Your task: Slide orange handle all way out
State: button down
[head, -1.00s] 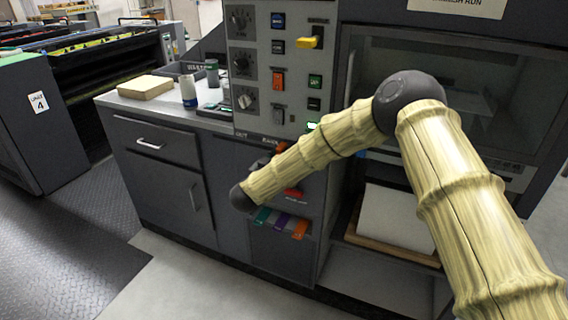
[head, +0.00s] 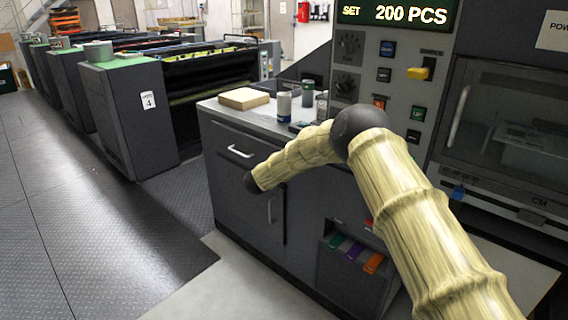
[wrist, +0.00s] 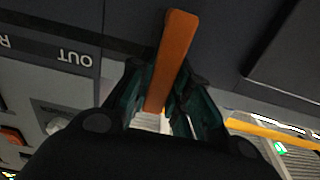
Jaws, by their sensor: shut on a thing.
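The orange handle (wrist: 170,58) is a long flat bar in the wrist view, running from the top middle down between the fingers of my gripper (wrist: 163,82). My gripper has dark teal fingers, one on each side of the bar, and is shut on it. Upside-down lettering reading "OUT" shows on a panel strip left of the bar.
Below my arm, a slot holds green, purple and orange tabs (head: 373,263). Open floor (head: 60,210) lies at the left.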

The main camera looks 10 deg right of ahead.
jog(key=shift+w+a+f, duration=0.1)
jog(key=shift+w+a, duration=0.05)
jog(key=shift+w, duration=0.05)
jog(key=shift+w+a, duration=0.1)
jog(key=shift+a, duration=0.05)
jog(key=shift+r, duration=0.2)
jog(key=c, duration=1.5)
grip_release()
jog(key=shift+a, duration=0.1)
jog(key=shift+o, duration=0.9)
jog(key=shift+w+f, duration=0.1)
jog(key=shift+w, duration=0.05)
